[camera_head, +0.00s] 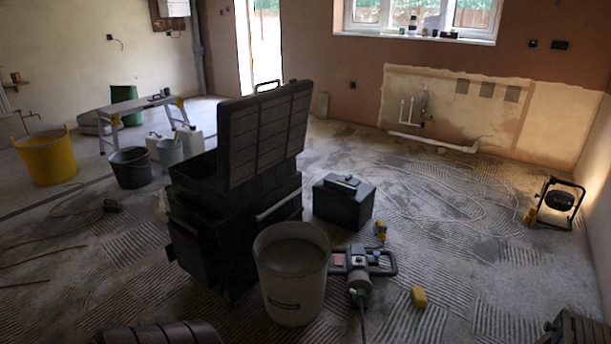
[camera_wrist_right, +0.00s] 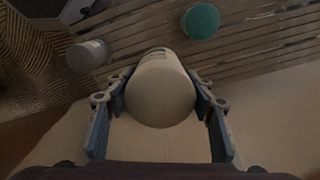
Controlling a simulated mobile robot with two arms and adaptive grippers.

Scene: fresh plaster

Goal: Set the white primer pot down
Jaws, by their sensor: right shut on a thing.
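In the right wrist view, my right gripper (camera_wrist_right: 160,90) is shut on the white primer pot (camera_wrist_right: 160,95), with a finger on each side of it. The pot's pale round end faces the camera, and part of a label shows at its far edge. The pot overlaps the near edge of a grey slatted surface (camera_wrist_right: 255,50) in the picture; I cannot tell whether it touches anything. Neither gripper can be made out in the head view.
A teal-topped pot (camera_wrist_right: 201,21) and a pale can (camera_wrist_right: 88,56) stand near the held pot.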

